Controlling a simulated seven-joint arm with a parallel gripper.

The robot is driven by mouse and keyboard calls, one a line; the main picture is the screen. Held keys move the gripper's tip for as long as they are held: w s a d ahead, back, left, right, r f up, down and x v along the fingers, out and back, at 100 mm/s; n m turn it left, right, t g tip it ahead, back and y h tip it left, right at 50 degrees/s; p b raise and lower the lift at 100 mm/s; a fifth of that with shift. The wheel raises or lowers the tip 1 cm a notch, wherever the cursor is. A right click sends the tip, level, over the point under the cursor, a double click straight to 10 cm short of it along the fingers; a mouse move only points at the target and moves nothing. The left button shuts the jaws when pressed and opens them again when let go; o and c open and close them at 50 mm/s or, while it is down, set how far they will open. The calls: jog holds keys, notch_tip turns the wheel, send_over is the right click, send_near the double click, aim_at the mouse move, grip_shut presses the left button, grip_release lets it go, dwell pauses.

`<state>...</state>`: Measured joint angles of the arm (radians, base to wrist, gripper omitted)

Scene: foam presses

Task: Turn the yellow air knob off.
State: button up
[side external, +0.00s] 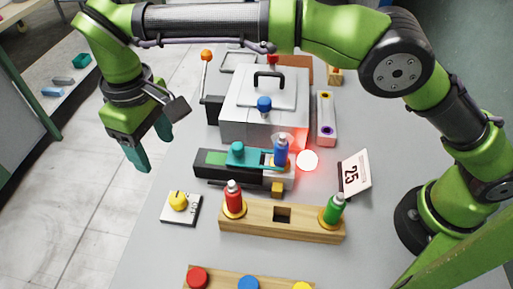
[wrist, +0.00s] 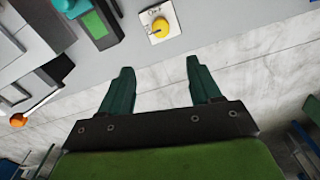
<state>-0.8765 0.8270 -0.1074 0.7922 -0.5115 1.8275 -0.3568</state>
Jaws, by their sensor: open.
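The yellow air knob (side external: 178,200) sits on a small white plate (side external: 190,214) with dark lettering, at the left edge of the grey table. In the wrist view the knob (wrist: 160,27) is ahead of the fingertips, near the top, with its plate (wrist: 151,35) around it. The lettering and the knob's setting are too small to read surely. My gripper (side external: 151,148) is open and empty, raised beyond the table's left edge, above and behind the knob in the side view. In the wrist view my gripper's (wrist: 158,67) two green fingers are wide apart, touching nothing.
A grey press (side external: 262,112) stands at the back with an orange-tipped lever (side external: 207,57). A teal-topped fixture (side external: 228,160) holds a blue bottle (side external: 281,150). A wooden rack (side external: 282,222) holds red and green bottles. Coloured buttons (side external: 248,283) lie at the front. A card reads 25 (side external: 354,173).

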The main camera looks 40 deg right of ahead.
aim_at(176, 197)
jog(key=f, duration=1.5)
jog(key=shift+s+d+f, duration=0.1)
jog(key=shift+s+f, duration=0.1)
jog(key=shift+f, duration=0.1)
jog(key=c, duration=1)
